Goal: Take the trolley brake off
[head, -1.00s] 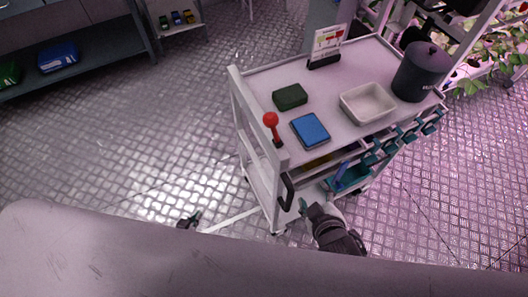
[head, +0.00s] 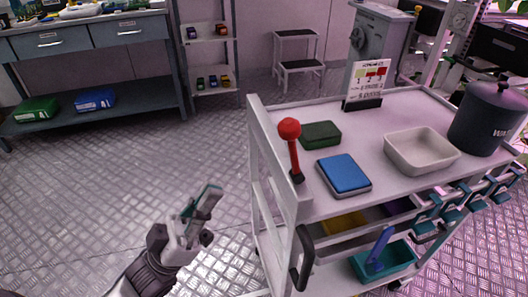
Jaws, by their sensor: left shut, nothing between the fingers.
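The trolley (head: 300,205) stands at the right in the head view. Its brake lever, a red ball on a short red stem (head: 290,140), rises nearly upright from a dark base at the trolley's near left corner. A black handle (head: 302,258) is on the trolley's near end below the lever. My left gripper (head: 207,212) is shut and empty, left of the trolley and apart from the lever, over the floor. My right gripper is not in view.
On the trolley top are a blue scale-like box (head: 343,174), a green block (head: 320,135), a white tray (head: 391,152), a dark bin (head: 487,122) and a sign (head: 366,82). Teal clips line its right side. Floor left of the trolley is clear.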

